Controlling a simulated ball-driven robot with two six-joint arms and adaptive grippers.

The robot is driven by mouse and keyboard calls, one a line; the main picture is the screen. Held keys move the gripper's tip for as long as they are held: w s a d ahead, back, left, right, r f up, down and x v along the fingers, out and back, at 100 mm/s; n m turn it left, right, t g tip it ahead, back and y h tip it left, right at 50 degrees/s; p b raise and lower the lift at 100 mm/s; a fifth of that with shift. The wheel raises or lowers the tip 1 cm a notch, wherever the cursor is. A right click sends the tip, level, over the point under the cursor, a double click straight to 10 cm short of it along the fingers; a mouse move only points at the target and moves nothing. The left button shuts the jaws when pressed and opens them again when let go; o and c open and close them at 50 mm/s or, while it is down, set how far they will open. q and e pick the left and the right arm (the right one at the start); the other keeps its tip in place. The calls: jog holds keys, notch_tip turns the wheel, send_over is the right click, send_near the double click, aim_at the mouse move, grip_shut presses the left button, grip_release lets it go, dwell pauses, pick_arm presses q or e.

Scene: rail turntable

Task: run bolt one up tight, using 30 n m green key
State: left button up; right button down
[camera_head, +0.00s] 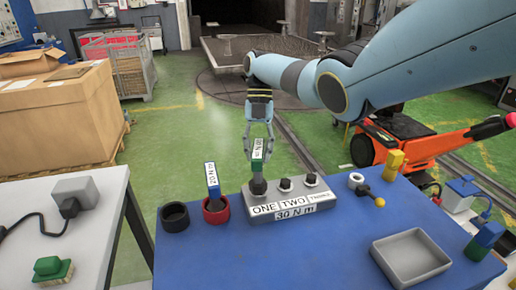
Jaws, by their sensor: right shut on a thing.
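A grey block (318,196) with several bolt positions stands on the blue table, labelled ONE, TWO and a third name, with a 30 N m plate on its front. My right gripper (259,149) points down above position ONE. It is shut on the upright green key (257,166), whose white label reads 30 N m. The key's dark lower end (258,187) is at position ONE and hides the bolt there; I cannot tell how fully it sits. Bolt two (285,184) shows uncovered beside it. My left gripper is out of view.
A blue labelled key (212,178) stands in a red ring holder (216,215); a black ring holder (174,217) beside it looks empty.

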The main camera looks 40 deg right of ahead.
jog(key=shift+m+p, duration=0.5)
jog(key=shift+m, duration=0.1)
jog(key=shift+m+t+y+p, duration=0.3)
jog(key=shift+m+t+p, duration=0.1)
jog(key=shift+m+p, duration=0.3)
jog(key=shift+s+m+t+y+p, duration=0.15)
jog(key=shift+m+t+p, duration=0.2)
jog(key=shift+m+p, duration=0.55)
jog(key=shift+m+t+y+p, duration=0.15)
jog(key=shift+m+t+p, duration=0.2)
jog(key=shift+m+p, duration=0.5)
jog(key=shift+m, duration=0.25)
